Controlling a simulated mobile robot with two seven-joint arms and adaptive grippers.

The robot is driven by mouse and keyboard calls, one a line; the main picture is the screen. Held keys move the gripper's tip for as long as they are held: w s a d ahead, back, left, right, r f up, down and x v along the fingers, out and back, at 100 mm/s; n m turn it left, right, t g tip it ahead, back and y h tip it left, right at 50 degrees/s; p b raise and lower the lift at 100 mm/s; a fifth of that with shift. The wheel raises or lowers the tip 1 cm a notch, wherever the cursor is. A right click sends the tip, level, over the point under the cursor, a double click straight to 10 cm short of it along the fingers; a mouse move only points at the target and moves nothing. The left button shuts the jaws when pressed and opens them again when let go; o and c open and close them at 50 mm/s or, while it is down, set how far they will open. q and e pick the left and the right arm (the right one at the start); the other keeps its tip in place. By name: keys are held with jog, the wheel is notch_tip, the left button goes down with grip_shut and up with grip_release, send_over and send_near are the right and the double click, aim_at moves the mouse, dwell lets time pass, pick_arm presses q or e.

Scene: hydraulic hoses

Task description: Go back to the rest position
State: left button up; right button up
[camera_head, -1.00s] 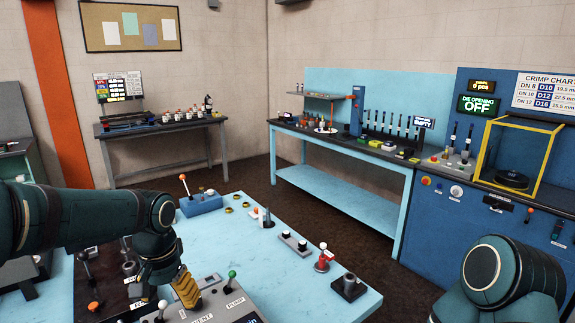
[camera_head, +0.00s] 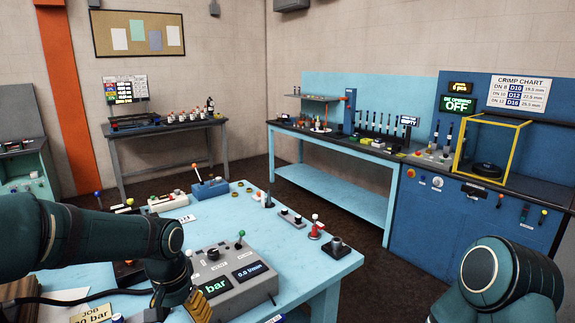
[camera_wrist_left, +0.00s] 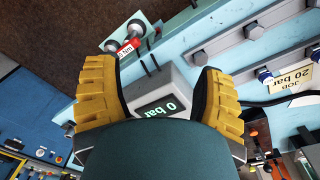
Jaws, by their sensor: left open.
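My left gripper (camera_head: 190,306) is at the bottom of the head view, low beside the near side of the grey control box (camera_head: 232,280). In the left wrist view its two yellow ribbed fingers (camera_wrist_left: 155,88) stand wide apart with nothing between them. The control box's "0 bar" display (camera_wrist_left: 158,112) shows beyond the fingers. My right arm (camera_head: 497,280) shows at the lower right of the head view; its gripper is out of the frame.
The light blue table (camera_head: 318,266) carries a lever box (camera_head: 210,188), a red clamp (camera_head: 315,228) and a dark cylinder block (camera_head: 336,248). The blue crimp machine (camera_head: 440,210) stands at the right. Dark floor (camera_head: 275,172) lies open between the benches.

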pick_arm(q)
jog(key=w+d+f+h, duration=0.1)
jog(key=d+f, duration=0.2)
jog(key=f, duration=0.6)
jog(key=s+d+f+n+t+h, duration=0.1)
jog(key=s+d+f, duration=0.3)
jog(key=f, duration=0.5)
jog(key=s+d+f+n+h, duration=0.1)
jog(key=s+d+f, duration=0.3)
jog(key=s+f, duration=0.5)
jog(key=shift+f+n+t, duration=0.4)
jog(key=shift+f+n, duration=0.25)
jog(key=shift+n, duration=0.15)
jog(key=shift+d, duration=0.1)
